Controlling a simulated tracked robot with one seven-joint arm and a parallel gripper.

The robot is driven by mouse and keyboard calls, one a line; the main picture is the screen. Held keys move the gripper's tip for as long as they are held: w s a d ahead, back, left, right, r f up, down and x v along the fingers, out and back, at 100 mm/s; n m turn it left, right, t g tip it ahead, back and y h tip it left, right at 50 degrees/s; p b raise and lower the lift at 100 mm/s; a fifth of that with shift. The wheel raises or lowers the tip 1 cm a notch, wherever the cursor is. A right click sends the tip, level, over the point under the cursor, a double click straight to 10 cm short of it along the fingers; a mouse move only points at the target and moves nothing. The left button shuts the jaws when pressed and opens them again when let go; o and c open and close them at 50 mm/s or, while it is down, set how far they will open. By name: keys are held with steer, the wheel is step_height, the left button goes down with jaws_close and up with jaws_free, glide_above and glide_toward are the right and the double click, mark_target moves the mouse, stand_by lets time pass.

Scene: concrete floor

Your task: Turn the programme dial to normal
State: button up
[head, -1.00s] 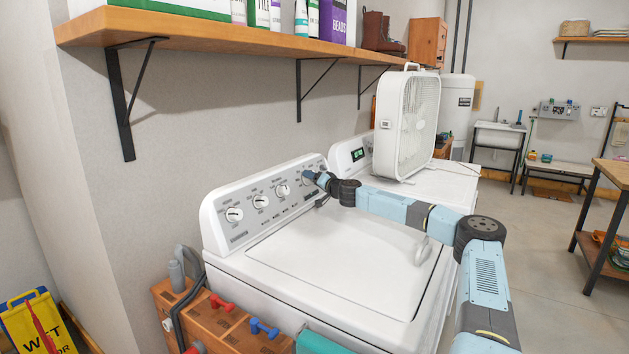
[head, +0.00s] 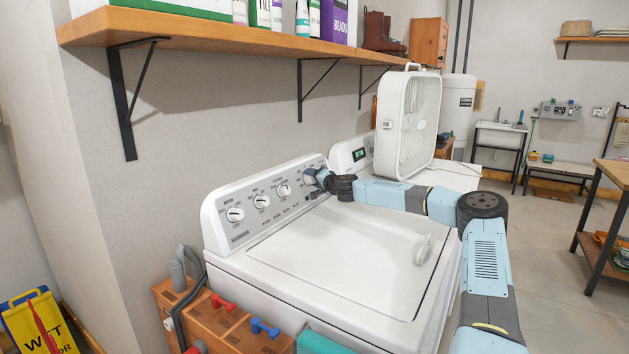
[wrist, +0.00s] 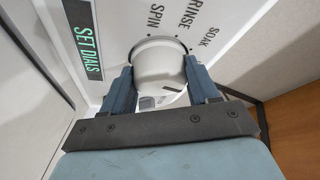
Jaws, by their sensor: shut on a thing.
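The washer (head: 340,255) has a slanted grey control panel (head: 240,225) with several round white dials. My gripper (head: 316,178) is at the rightmost dial, which it mostly hides in the head view. In the wrist view my gripper (wrist: 157,72) has one blue finger on each side of a white dial (wrist: 160,66) and is shut on it. Printed words SPIN, RINSE and SOAK show around the dial's far side. The word NORMAL and the dial's setting cannot be made out. A lit display in the wrist view reads SET DIALS (wrist: 88,45).
A shelf (head: 215,32) on brackets hangs above the panel. A white box fan (head: 407,125) stands on the neighbouring machine to the right. A wooden crate (head: 225,325) with small dumbbells is at the washer's front left.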

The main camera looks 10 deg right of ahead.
steer(key=shift+d+m+g+h, duration=0.1)
steer(key=shift+m+g+h, duration=0.25)
steer(key=shift+m, duration=0.7)
steer(key=shift+d+m+g+h, duration=0.1)
steer(key=shift+m+g+h, duration=0.2)
steer(key=shift+m, duration=0.75)
steer(key=o, duration=0.8)
steer(key=shift+f, duration=0.1)
steer(key=shift+o, duration=1.3)
steer(key=shift+a, duration=0.15)
steer(key=v, duration=1.3)
steer(key=shift+s, duration=0.35)
